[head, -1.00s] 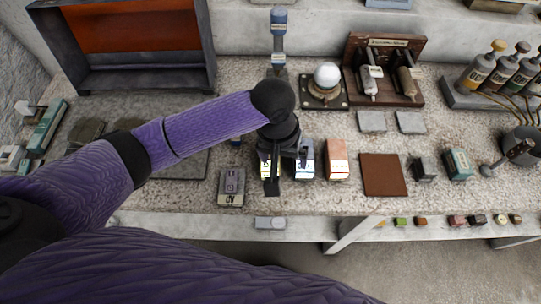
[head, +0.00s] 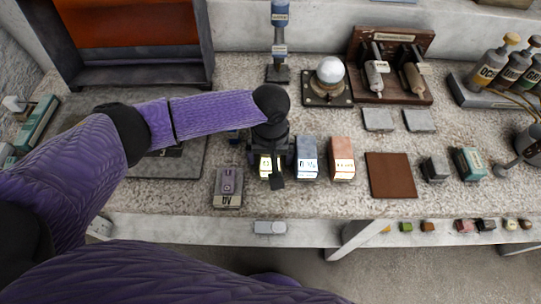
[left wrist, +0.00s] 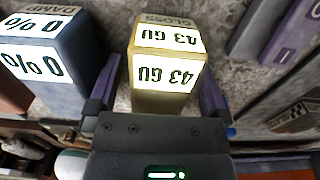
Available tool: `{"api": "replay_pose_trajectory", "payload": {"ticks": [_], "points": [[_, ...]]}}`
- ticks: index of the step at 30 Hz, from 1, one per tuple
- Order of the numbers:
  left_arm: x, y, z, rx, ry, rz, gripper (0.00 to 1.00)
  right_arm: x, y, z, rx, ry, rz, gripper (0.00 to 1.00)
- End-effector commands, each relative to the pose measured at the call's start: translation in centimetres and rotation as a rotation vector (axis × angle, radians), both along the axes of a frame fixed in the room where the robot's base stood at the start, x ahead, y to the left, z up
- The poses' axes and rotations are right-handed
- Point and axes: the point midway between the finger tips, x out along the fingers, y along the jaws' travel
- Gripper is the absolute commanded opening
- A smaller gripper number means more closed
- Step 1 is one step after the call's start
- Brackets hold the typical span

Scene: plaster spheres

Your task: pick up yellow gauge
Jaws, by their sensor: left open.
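The yellow gauge (left wrist: 168,75) is a small yellowish block with white labels reading "43 GU" and "GLOSS" in the left wrist view. In the head view, the yellow gauge (head: 265,168) stands on the bench, partly hidden behind my left gripper (head: 273,165). My left gripper is open, pointing down over it. In the left wrist view, the gauge shows between the two fingers of my left gripper (left wrist: 157,90), with a gap on each side; whether a finger touches it lower down I cannot tell. My right gripper is not in view.
A blue-grey block (head: 307,158) labelled "%" stands close to the right of the gauge, then an orange block (head: 342,158). A grey-purple device (head: 228,187) lies to the left. A brown square mat (head: 391,175) lies further right. The bench front edge is near.

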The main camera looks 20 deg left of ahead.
Motion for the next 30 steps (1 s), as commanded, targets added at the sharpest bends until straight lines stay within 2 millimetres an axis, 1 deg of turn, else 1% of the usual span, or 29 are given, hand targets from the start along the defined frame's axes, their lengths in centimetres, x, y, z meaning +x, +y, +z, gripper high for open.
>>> {"api": "replay_pose_trajectory", "payload": {"ticks": [17, 18, 20, 21, 23, 24, 29, 30], "points": [[0.0, -0.02, -0.46, -0.001, 0.0, 0.0, 1.0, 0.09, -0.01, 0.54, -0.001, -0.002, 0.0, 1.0], [0.0, -0.02, -0.47, -0.001, 0.0, -0.001, 0.96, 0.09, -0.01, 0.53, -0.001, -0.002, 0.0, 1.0], [-0.02, -0.01, -0.48, -0.001, 0.0, -0.001, 0.83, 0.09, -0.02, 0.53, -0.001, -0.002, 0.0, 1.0], [-0.02, -0.01, -0.49, -0.001, 0.0, -0.001, 0.74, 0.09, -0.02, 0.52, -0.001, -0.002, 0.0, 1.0], [-0.02, -0.01, -0.49, 0.0, 0.0, -0.001, 0.62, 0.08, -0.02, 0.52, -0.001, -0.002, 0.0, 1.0], [-0.03, -0.01, -0.49, 0.0, 0.0, -0.001, 0.53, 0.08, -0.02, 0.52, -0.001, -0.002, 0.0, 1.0], [-0.03, 0.0, -0.5, 0.0, 0.001, -0.001, 0.19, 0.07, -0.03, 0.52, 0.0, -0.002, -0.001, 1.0], [-0.04, 0.0, -0.51, 0.0, 0.001, -0.001, 0.11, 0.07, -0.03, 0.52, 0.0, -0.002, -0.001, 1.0]]}}
